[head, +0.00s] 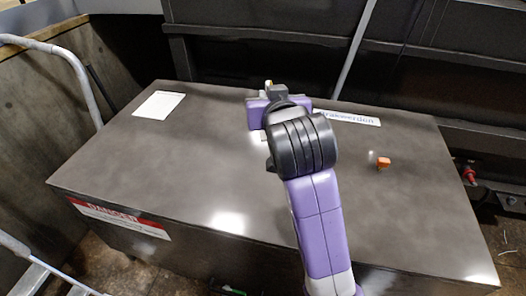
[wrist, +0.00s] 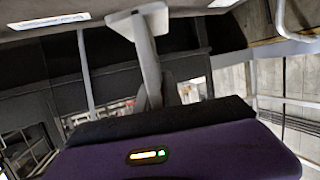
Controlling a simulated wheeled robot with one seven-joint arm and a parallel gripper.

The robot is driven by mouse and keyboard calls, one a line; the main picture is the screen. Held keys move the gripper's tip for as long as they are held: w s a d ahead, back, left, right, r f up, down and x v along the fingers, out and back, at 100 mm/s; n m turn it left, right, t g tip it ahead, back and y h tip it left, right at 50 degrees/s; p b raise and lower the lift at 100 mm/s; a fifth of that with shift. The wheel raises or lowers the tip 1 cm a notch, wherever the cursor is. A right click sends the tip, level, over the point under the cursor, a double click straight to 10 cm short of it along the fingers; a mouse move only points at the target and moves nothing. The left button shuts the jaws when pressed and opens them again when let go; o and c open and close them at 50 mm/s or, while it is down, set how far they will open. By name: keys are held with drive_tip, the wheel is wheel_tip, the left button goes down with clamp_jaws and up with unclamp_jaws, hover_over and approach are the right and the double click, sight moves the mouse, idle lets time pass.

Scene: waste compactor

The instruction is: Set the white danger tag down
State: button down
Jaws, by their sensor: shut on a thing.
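My gripper (head: 279,106) hangs over the far middle of the dark table, with its hand partly hidden by my own arm. In the wrist view its fingers (wrist: 148,45) reach toward the table top, which lies along the upper edge.
The table (head: 150,160) bears a white sheet (head: 160,105) at the far left, a white lettered strip (head: 350,118) behind right, and a small orange block (head: 383,162) at right. A red-and-white danger label (head: 120,218) is on the front face. The left and front top is clear.

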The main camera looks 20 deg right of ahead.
drive_tip(key=shift+w+d+f, duration=0.1)
drive_tip(key=shift+w+f, duration=0.05)
drive_tip(key=shift+f, duration=0.1)
wheel_tip(320, 180, down, 20)
drive_tip(key=shift+r, duration=0.25)
drive_tip(key=shift+f+b, duration=0.2)
drive_tip(key=shift+b, duration=0.1)
drive_tip(key=c, duration=1.5)
unclamp_jaws()
drive_tip(key=shift+r, duration=0.1)
drive_tip(key=shift+r, duration=0.1)
drive_tip(key=v, duration=1.2)
drive_tip(key=shift+b, duration=0.4)
